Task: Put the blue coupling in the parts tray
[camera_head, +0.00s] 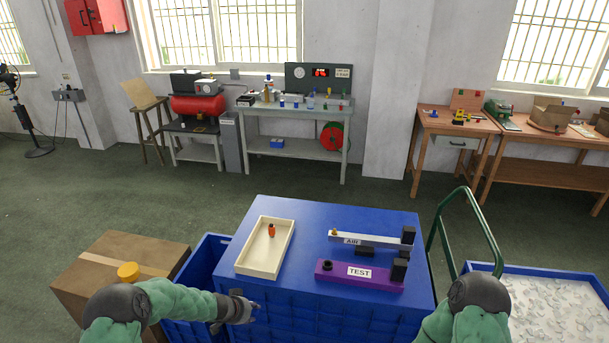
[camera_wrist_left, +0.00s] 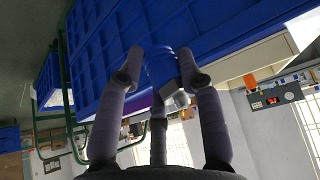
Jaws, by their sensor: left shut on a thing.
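The blue coupling (camera_wrist_left: 162,68), with a silver metal end, sits between the fingers of my left gripper (camera_wrist_left: 163,88) in the left wrist view. In the head view my left gripper (camera_head: 243,308) is at the near left side of the blue crate (camera_head: 330,215), in front of the parts tray; the coupling is hard to make out there. The cream parts tray (camera_head: 256,263) lies on the crate's left part and holds a small orange piece (camera_head: 271,230). My right gripper is out of view; only its arm shows at the lower right.
Right of the tray are a white AIR bar (camera_head: 375,240) and a purple TEST block (camera_head: 335,277) with black fittings. A cardboard box (camera_head: 90,270) and another blue bin (camera_head: 203,265) stand left. A green cart handle (camera_head: 430,235) rises at the crate's right.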

